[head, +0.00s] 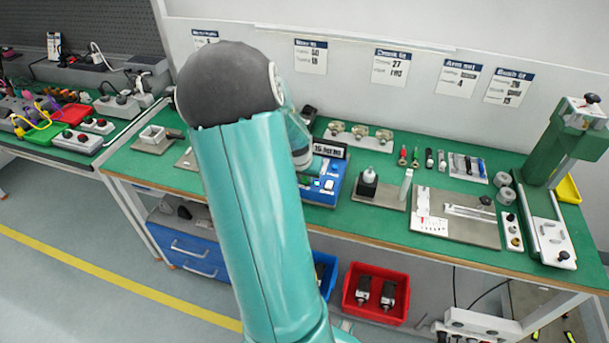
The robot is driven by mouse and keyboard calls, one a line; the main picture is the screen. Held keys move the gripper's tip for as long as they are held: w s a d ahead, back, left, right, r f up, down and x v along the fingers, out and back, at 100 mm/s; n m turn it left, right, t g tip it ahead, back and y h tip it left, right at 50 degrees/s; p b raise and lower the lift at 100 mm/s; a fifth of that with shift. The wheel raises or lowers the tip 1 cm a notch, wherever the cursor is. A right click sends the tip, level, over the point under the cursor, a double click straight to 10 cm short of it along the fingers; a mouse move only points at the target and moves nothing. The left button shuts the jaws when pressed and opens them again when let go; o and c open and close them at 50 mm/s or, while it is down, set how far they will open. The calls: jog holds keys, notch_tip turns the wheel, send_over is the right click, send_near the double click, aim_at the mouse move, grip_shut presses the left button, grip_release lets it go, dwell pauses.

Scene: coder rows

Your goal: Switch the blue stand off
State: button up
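The blue stand (336,181) sits on the green bench top just right of my teal arm. It has a dark display with pale digits, too small to read surely, at its back edge. Small white and pale parts and a green part show on its face. My arm covers its left side, and I cannot make out its switch or whether it is on. My gripper is not visible; my own arm's large links fill the middle of the view and hide what is behind them.
Right of the stand are a plate with a black block (368,177), a plate with white strips (432,213) and a green press (565,150). A red bin (365,310) stands below the bench. Another bench with coloured parts is at left. Grey floor is free at lower left.

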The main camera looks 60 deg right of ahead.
jog(key=shift+d, duration=0.1)
grip_shut()
jog(key=shift+d+y, duration=0.3)
jog(key=shift+y, duration=0.7)
jog(key=shift+r+g+y, duration=0.1)
jog(key=shift+g+y, duration=0.2)
jog(key=shift+y, duration=0.2)
jog(key=o, duration=0.8)
grip_release()
